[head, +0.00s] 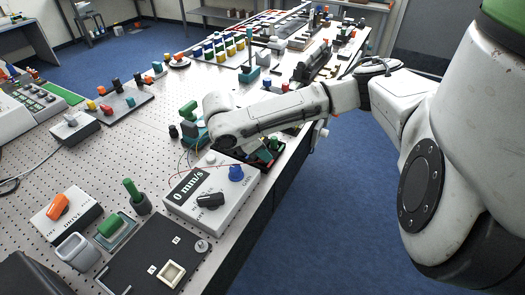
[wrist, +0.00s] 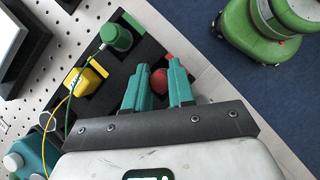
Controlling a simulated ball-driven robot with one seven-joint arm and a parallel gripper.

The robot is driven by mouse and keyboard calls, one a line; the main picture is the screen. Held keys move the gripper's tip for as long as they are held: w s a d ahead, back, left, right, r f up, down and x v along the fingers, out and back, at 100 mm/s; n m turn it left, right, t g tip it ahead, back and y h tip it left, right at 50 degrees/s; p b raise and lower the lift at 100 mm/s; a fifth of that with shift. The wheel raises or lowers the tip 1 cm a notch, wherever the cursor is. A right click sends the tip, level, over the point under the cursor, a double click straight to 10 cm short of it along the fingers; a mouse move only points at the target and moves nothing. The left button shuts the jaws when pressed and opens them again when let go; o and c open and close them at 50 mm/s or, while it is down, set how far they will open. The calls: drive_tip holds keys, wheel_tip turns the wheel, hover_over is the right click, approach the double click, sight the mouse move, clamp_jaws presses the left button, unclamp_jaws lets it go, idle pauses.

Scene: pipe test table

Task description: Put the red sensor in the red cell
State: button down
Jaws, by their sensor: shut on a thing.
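In the wrist view my gripper (wrist: 158,78) has its teal fingers closed around the rounded red sensor (wrist: 158,80). The sensor is over the right part of a black tray (wrist: 104,100) with coloured cells. A small red patch, likely the red cell (wrist: 169,57), shows just beyond the sensor, partly hidden by a finger. I cannot tell whether the sensor touches the tray. A green sensor (wrist: 117,38) and a yellow sensor (wrist: 87,80) are on the tray's left side, with thin wires. In the head view my arm hides most of the gripper and tray.
A grey box reading 0 mm/s (head: 212,196) with a blue knob (head: 236,173) stands close in front of the tray. The table's right edge is near the tray, with blue floor beyond.

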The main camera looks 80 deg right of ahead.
drive_tip(key=shift+f, duration=0.15)
drive_tip(key=c, duration=0.9)
unclamp_jaws()
drive_tip(key=shift+o, duration=0.2)
drive_tip(key=v, duration=1)
drive_tip(key=shift+w+r, duration=0.2)
drive_tip(key=shift+r, duration=0.15)
drive_tip(key=shift+a, duration=0.15)
